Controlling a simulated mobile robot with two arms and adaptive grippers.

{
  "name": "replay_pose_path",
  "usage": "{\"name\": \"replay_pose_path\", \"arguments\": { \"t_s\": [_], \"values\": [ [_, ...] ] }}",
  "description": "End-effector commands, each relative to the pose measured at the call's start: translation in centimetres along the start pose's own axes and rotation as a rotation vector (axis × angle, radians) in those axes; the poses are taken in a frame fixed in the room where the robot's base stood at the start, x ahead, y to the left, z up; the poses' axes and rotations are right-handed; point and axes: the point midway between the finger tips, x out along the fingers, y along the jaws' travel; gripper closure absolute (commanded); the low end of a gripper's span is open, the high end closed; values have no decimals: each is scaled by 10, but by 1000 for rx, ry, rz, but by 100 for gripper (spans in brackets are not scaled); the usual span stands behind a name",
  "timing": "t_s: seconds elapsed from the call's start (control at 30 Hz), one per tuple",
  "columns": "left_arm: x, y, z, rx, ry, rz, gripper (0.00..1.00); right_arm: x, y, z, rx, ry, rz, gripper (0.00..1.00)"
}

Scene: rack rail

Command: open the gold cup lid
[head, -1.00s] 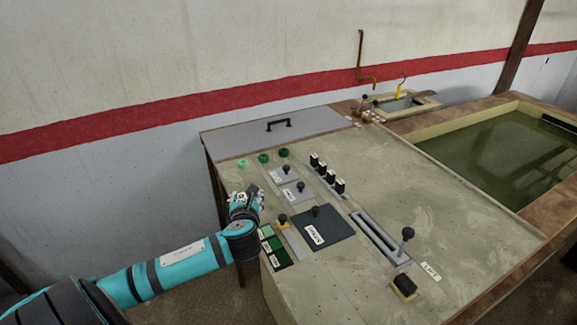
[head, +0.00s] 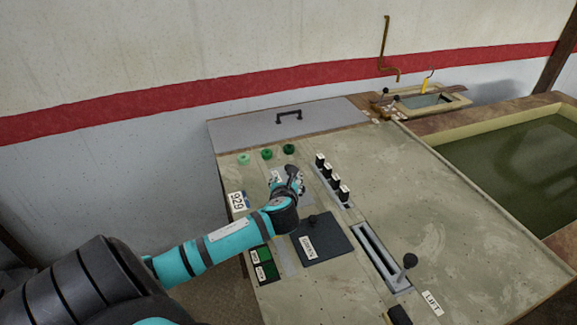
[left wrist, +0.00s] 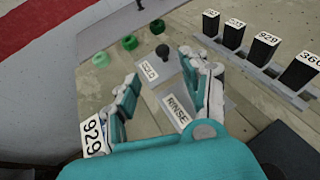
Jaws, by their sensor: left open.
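The gold cup lid (left wrist: 143,78) is a small grey plate with a white label that appears to read GOLD and a dark knob (left wrist: 162,52) at its far end. In the head view the lid (head: 276,175) is partly behind my left gripper (head: 291,180). In the left wrist view my left gripper (left wrist: 160,69) is open, with nothing between its fingers. Its fingers are spread to either side of the labelled plate, and the knob shows just beyond the fingertips. I cannot tell the height above the plate. My right gripper is not in view.
A RINSE label (left wrist: 177,112) lies nearer than the gold lid. Several black numbered blocks (head: 327,170) stand to the right. Green rings (head: 266,154) lie behind. A dark lid (head: 321,240) with a knob sits in front. A white 929 tag (head: 238,201) is at the left.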

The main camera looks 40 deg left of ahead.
Motion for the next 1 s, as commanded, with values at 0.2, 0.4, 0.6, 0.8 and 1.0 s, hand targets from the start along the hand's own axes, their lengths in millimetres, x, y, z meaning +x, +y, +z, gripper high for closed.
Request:
{"name": "replay_pose_path", "arguments": {
  "t_s": [0.2,0.4,0.6,0.8,1.0],
  "values": [
    [44,0,1,-2,0,3,53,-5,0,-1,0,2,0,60],
    [80,0,1,-3,0,2,53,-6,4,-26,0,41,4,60],
    [106,0,1,-2,0,1,53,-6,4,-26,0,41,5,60],
    [117,0,0,-1,-1,-1,53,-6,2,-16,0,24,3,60],
    [118,0,0,-1,0,-1,53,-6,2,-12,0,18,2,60]
  ]
}}
